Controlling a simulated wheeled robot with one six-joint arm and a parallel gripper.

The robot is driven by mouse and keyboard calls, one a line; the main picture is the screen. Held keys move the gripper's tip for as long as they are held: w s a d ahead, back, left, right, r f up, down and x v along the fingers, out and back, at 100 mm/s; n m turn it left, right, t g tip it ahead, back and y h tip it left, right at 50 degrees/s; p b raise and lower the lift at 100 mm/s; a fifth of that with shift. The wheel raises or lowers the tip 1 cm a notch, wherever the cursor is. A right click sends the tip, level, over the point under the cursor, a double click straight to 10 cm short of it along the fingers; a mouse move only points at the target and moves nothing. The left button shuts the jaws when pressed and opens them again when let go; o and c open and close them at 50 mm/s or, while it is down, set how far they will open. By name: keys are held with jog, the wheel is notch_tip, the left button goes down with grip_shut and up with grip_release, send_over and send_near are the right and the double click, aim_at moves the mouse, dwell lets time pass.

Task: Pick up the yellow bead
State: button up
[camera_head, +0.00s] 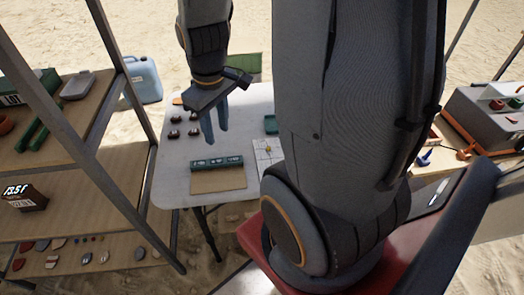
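A tiny yellow object (268,149), which looks like the yellow bead, sits on a white marked sheet (264,165) on the white table (180,185). It is too small to make out its shape. My gripper (216,136) hangs above the table, left of the yellow object, with its fingers pointing down. The two fingers are apart and nothing shows between them. My arm hides the table's right part.
A teal block with markings (217,162) and a brown board (218,181) lie near the table's front. Several dark pieces (174,132) lie at its left. A shelf (70,185) holding small items stands left. A grey case (485,115) sits right.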

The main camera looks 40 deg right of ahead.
jog(key=w+d+f+n+b, duration=0.2)
jog(key=d+f+n, duration=0.35)
jog(key=d, duration=0.55)
jog(key=n+g, duration=0.1)
jog(key=n, duration=0.3)
send_near(269, 147)
jog(key=shift+w+m+b, duration=0.1)
jog(key=shift+m+b, duration=0.15)
jog(key=shift+b, duration=0.15)
jog(key=shift+f+p, duration=0.8)
jog(key=shift+f, duration=3.1)
jog(key=shift+d, duration=0.1)
grip_shut()
